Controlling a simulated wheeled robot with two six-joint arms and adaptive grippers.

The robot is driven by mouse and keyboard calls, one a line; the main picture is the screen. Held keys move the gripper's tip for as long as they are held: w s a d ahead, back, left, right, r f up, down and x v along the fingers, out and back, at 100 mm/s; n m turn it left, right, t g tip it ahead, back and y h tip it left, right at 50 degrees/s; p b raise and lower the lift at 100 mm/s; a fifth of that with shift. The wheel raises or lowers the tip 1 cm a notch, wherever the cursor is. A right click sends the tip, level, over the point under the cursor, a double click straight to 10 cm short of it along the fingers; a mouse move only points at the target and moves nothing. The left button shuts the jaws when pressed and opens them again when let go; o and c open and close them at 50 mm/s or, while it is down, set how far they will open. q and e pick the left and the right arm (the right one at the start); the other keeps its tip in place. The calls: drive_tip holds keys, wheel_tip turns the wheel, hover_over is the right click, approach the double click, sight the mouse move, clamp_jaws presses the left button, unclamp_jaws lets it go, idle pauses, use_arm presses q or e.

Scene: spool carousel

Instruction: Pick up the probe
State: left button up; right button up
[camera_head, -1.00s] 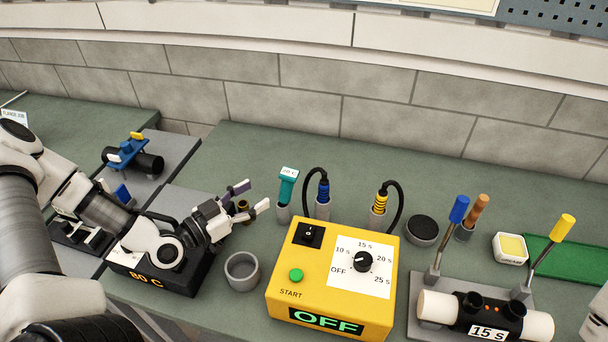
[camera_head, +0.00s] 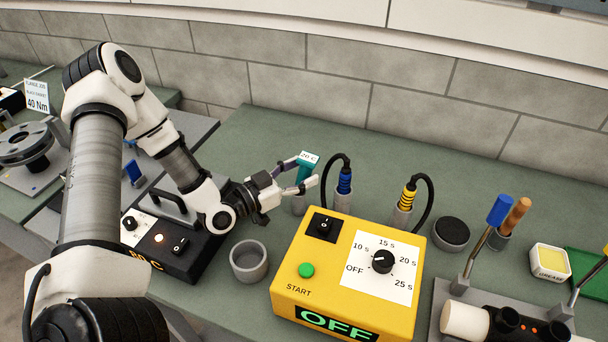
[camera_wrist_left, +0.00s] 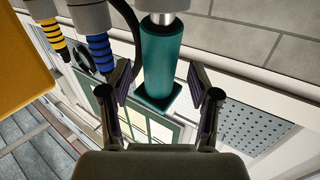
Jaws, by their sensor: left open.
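The teal probe (camera_head: 304,174) stands upright in a grey holder (camera_head: 299,205) behind the yellow box, its small head reading 20 C. My left gripper (camera_head: 307,170) reaches it from the left, with its fingers open on either side of the teal handle. In the left wrist view the probe (camera_wrist_left: 160,60) lies between the two spread fingers (camera_wrist_left: 158,76). A gap shows on each side there, so the fingers are not closed on it. My right gripper is not in view.
The yellow box (camera_head: 345,290) reading OFF stands close in front. Blue-banded (camera_head: 344,184) and yellow-banded (camera_head: 407,197) cable plugs stand in holders right of the probe. An empty grey cup (camera_head: 249,262) and a black 80 C block (camera_head: 190,255) lie to the left.

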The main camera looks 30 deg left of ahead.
use_arm(q)
drive_tip(key=shift+x, duration=0.8)
drive_tip(key=shift+s, duration=0.1)
drive_tip(key=shift+s, duration=0.1)
clamp_jaws()
drive_tip(key=shift+r, duration=0.1)
